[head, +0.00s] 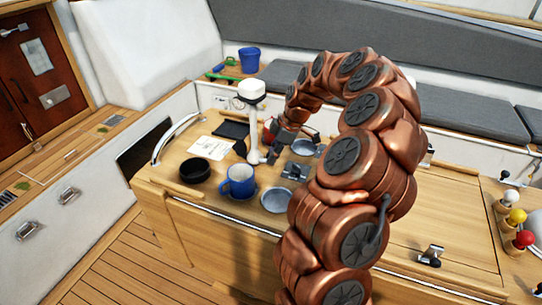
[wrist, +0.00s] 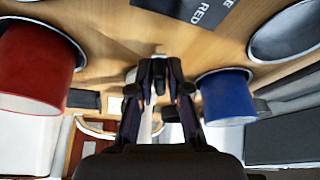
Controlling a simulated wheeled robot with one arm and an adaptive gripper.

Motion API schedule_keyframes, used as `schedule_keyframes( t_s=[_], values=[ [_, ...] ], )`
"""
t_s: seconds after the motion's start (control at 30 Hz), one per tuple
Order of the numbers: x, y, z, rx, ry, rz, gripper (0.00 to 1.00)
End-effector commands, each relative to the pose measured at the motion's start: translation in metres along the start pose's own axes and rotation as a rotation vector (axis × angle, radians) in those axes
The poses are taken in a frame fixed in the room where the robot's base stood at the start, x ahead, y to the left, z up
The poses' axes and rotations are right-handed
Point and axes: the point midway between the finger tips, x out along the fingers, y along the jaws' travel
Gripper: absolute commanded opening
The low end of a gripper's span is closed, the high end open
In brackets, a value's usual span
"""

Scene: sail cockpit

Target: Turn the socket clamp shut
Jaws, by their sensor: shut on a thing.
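A white post (head: 253,130) with a rounded white head stands upright on the wooden table. My gripper (head: 273,157) is low, close to the right of the post's foot. In the wrist view my gripper (wrist: 158,72) has its two fingertips close together, shut on a small part at the post's foot, which I take to be the socket clamp. The fingers mostly hide the clamp, so its turn angle cannot be told. Part of the white post shows behind the fingers.
A blue mug (head: 240,181) and a red mug (wrist: 35,68) stand close on either side of my gripper; the blue one also shows in the wrist view (wrist: 228,97). A black bowl (head: 195,170), a metal dish (head: 276,200) and a paper sheet (head: 212,147) lie nearby.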

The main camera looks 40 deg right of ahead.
Motion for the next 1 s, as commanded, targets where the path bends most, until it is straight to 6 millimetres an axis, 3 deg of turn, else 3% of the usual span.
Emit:
schedule_keyframes(
  t_s=[0.37,1.0],
  values=[
    [0.0029,-0.0019,0.0008,0.015,0.0,0.001,0.0],
    [0.0063,-0.0036,0.0017,0.326,-0.003,0.124,0.0]
  ],
)
